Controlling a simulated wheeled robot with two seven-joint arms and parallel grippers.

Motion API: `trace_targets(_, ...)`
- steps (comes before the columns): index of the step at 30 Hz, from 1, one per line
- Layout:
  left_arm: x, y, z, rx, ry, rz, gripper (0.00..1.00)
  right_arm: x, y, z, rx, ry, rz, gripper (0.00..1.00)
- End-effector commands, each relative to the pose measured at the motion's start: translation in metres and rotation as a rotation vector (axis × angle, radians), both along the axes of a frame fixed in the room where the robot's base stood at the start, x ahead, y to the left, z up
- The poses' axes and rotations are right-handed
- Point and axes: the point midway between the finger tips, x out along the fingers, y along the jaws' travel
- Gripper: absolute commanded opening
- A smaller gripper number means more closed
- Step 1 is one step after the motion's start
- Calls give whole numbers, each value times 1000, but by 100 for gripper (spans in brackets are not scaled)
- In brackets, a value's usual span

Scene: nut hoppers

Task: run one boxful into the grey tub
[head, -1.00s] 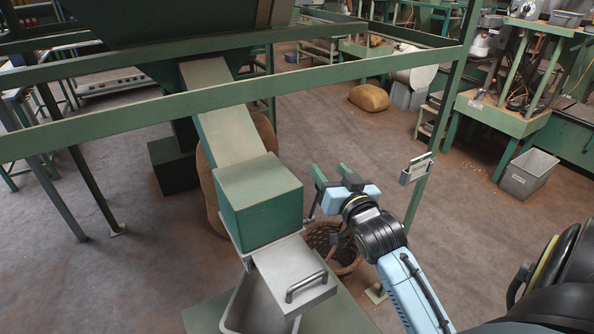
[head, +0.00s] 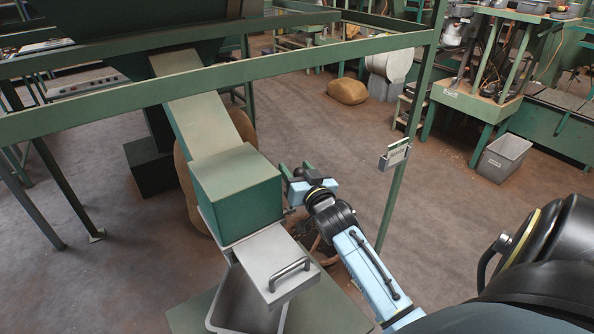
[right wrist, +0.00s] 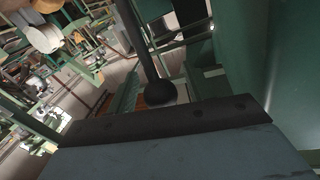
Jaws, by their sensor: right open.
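A green box (head: 236,190) sits at the foot of the sloping chute (head: 203,112). A metal slide (head: 272,262) with a bar handle (head: 289,274) juts from under the box. The grey tub (head: 240,305) stands below the slide, partly hidden by it. My right gripper (head: 296,172) is open, close to the right side of the box; the head view does not show whether they touch. In the right wrist view a dark rod with a ball knob (right wrist: 160,93) shows just beyond the dark gripper edge, apparently not gripped. My left gripper is out of view.
A green frame rail (head: 220,78) crosses above the chute, and its post (head: 405,150) with a small card holder (head: 395,156) stands right of my arm. A wicker basket (head: 328,252) is partly hidden behind my arm. Another grey bin (head: 504,157) stands far right.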

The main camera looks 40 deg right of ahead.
Motion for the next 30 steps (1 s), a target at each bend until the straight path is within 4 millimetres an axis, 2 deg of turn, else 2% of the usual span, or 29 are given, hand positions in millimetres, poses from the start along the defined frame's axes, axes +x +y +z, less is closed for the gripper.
trace_targets(7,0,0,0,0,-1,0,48,1,0,0,0,0,0,52)
trace_targets(19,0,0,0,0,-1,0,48,0,0,0,0,0,0,0)
trace_targets(26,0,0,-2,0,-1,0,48,1,2,-1,0,-5,4,0)
trace_targets(30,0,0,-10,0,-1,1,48,3,11,-4,0,-33,20,0)
